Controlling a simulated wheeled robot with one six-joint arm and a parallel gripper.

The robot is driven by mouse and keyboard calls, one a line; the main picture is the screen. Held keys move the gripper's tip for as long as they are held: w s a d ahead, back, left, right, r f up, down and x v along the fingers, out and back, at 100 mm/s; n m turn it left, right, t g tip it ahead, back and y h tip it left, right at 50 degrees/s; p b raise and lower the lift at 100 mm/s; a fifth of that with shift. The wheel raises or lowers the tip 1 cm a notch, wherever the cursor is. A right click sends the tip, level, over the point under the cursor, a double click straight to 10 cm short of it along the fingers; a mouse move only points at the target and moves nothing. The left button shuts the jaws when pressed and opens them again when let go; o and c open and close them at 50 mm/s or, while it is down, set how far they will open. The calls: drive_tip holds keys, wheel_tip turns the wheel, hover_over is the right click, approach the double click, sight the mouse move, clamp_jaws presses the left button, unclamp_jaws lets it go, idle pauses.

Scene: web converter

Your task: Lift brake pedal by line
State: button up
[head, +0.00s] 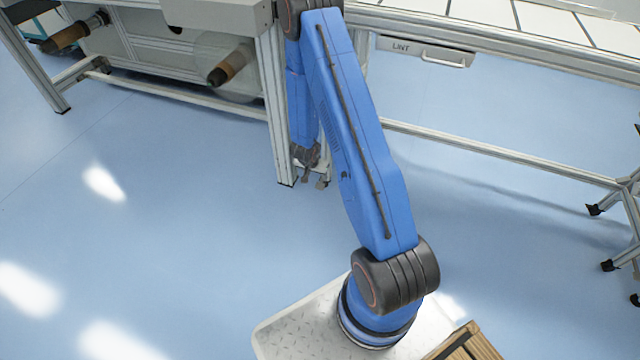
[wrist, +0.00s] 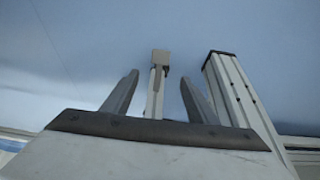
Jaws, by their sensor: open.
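My gripper (head: 313,181) hangs low beside the foot of the machine's leg in the head view. In the wrist view its two fingers (wrist: 159,78) stand apart, open. Between them in that view is a narrow pale bar with a small beige block at its end (wrist: 161,57), which looks like the brake pedal. The bar shows clear space to each finger, and I cannot tell how far along the fingers it lies. In the head view I cannot make the pedal out clearly beside my gripper and the leg.
The machine's aluminium leg (head: 279,130) stands just left of my gripper; a leg also shows close on the right in the wrist view (wrist: 232,90). A frame rail (head: 500,157) runs low to the right. A drawer marked LINT (head: 427,51) is above it. Open blue floor (head: 190,220) lies left.

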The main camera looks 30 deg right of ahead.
sight(320, 184)
drive_tip(key=x, duration=1.2)
drive_tip(key=shift+a, duration=0.1)
